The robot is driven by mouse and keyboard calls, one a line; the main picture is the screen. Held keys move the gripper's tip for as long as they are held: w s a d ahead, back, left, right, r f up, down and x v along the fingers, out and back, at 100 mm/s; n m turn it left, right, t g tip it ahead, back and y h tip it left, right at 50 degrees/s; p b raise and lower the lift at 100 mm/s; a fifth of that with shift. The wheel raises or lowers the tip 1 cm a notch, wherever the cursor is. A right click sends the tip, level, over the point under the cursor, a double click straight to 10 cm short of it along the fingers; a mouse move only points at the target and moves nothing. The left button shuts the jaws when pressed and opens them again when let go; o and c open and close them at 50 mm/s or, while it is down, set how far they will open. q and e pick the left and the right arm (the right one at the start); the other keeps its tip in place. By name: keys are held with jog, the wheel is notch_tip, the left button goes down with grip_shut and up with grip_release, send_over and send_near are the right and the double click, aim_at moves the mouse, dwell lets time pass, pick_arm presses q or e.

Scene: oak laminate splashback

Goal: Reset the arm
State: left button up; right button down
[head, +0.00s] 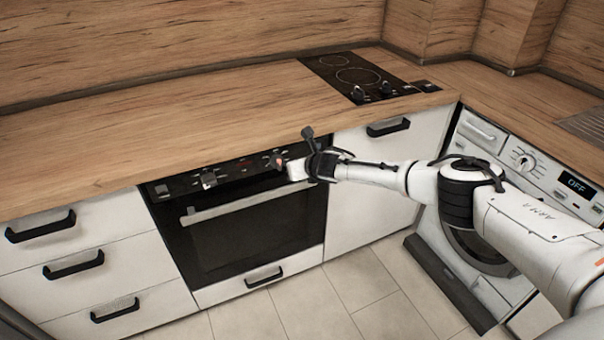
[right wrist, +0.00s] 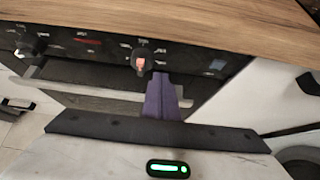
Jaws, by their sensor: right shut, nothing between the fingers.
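My right arm reaches in from the right in the head view. Its gripper (head: 284,166) is at the right end of the oven's control panel, in front of a knob. In the right wrist view the dark fingers of the gripper (right wrist: 161,88) are together, with nothing between them. Their tips are close below a knob (right wrist: 141,60) that has a reddish lit face. I cannot tell whether they touch it. The oven (head: 250,230) is closed, with a long pale handle across its door. My left gripper is not in view.
A wooden worktop (head: 170,120) runs above the oven, with a black hob (head: 358,78) at the back. White drawers (head: 80,250) stand left of the oven. A washing machine (head: 500,190) with a display reading OFF stands at the right, behind my arm. The tiled floor (head: 310,305) in front looks clear.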

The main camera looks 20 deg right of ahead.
notch_tip(320, 180, up, 4)
jog(key=w+r, duration=0.1)
jog(key=w, duration=0.1)
jog(key=s+a+f+m+g+y, duration=0.2)
jog(key=s+a+f+m+y, duration=0.15)
jog(key=s+a+f, duration=0.9)
jog(key=s+a+f+m+g+y, duration=0.15)
jog(key=s+a+f+m, duration=0.25)
jog(key=s+a, duration=0.4)
jog(key=s+a+f+m+y, duration=0.25)
jog(key=s+a+m, duration=0.25)
jog(key=s+a, duration=0.3)
jog(key=s+a+m, duration=0.2)
jog(key=s+m, duration=0.3)
jog(key=m, duration=0.1)
jog(key=s+d+f+m+t+h, duration=0.1)
jog(key=s+d+m+h, duration=0.4)
jog(key=s+d+m, duration=1)
jog(key=shift+s+d+f, duration=0.25)
jog(key=shift+d+f, duration=0.2)
jog(key=shift+d, duration=0.45)
jog(key=shift+m, duration=0.25)
